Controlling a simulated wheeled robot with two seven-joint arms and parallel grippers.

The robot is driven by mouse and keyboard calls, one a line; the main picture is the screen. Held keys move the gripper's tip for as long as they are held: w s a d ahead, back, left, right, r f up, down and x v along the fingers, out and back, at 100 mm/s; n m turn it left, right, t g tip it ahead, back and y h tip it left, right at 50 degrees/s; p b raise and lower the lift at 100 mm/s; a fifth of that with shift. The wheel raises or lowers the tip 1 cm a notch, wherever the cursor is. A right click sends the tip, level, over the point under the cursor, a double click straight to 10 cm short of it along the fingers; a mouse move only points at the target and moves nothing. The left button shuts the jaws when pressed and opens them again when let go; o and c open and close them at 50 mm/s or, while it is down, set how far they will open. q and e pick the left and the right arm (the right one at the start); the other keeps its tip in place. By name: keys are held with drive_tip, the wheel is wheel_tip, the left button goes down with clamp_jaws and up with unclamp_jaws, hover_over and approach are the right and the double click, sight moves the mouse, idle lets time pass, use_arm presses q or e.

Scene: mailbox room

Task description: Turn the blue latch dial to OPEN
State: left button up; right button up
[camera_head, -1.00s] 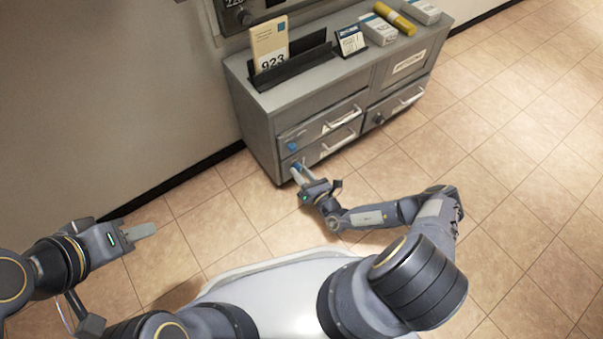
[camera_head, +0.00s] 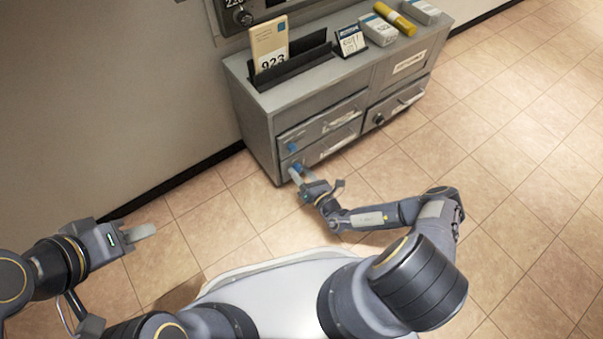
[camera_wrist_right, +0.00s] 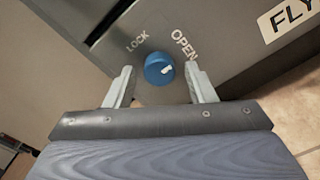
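The blue latch dial (camera_wrist_right: 159,68) is on the grey drawer front between the printed words LOCK and OPEN. Its white pointer mark is on the right part of its face, toward the OPEN side. In the head view this lower blue dial (camera_head: 297,167) is partly hidden by my right gripper (camera_head: 302,174). In the right wrist view my right gripper (camera_wrist_right: 161,88) is open, with one finger on each side of the dial and gaps between. My left gripper (camera_head: 141,232) is far to the left, away from the cabinet; its finger gap cannot be made out.
The grey cabinet (camera_head: 258,138) stands by the wall. Another blue dial (camera_head: 292,147) is on the drawer above. A black tray with a 923 card (camera_head: 270,47), boxes and a yellow tube (camera_head: 395,19) are on top. The tiled floor (camera_head: 510,150) is clear at right.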

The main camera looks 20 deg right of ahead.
drive_tip(key=p+v, duration=0.2)
drive_tip(key=v, duration=0.5)
drive_tip(key=shift+s+p, duration=0.35)
drive_tip(key=shift+s, duration=0.05)
drive_tip(key=shift+d+r, duration=0.15)
